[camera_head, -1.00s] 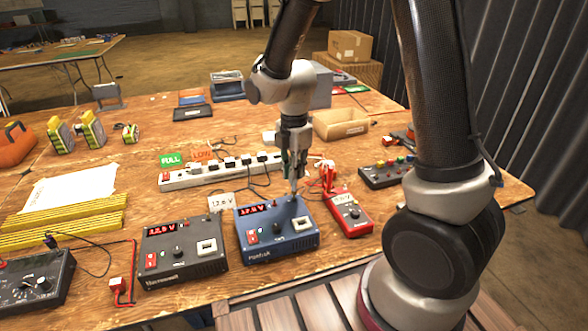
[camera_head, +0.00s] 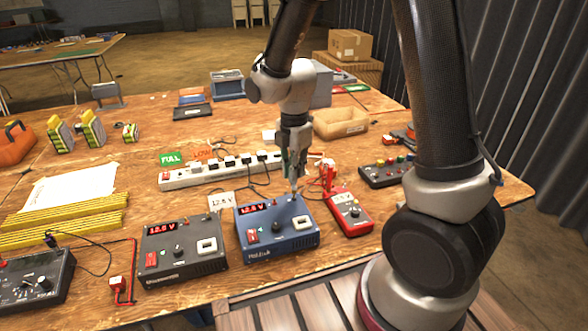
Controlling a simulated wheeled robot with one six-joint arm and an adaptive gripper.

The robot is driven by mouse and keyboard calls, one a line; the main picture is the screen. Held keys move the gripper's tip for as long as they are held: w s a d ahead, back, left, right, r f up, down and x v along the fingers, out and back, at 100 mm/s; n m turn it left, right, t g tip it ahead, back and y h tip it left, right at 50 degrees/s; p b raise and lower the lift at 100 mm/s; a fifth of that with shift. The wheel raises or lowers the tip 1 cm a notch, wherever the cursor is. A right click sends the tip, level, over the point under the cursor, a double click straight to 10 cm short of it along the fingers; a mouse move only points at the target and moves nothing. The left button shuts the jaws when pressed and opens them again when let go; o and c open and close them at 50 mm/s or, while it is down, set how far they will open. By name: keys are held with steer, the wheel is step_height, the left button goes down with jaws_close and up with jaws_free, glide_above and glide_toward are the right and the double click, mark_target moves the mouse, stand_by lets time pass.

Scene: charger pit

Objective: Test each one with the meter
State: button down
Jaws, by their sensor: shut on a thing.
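A red meter (camera_head: 348,212) with a small display and red leads lies on the table right of a blue power unit (camera_head: 277,230). The blue unit has a lit red display, a red switch, a black knob and a white-framed socket. A dark grey unit (camera_head: 180,252) like it stands to its left, display lit too. My gripper (camera_head: 294,180) points straight down over the back right of the blue unit. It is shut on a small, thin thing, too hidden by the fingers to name. I cannot tell whether its tip touches the unit.
A white power strip (camera_head: 222,171) with several plugs lies behind the units. Yellow strips (camera_head: 65,222) and a black meter box (camera_head: 35,280) are left.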

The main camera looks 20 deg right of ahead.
steer(key=shift+f, duration=0.9)
stand_by(0.8)
steer(key=c, duration=1.1)
jaws_free()
steer(key=shift+r, duration=3.75)
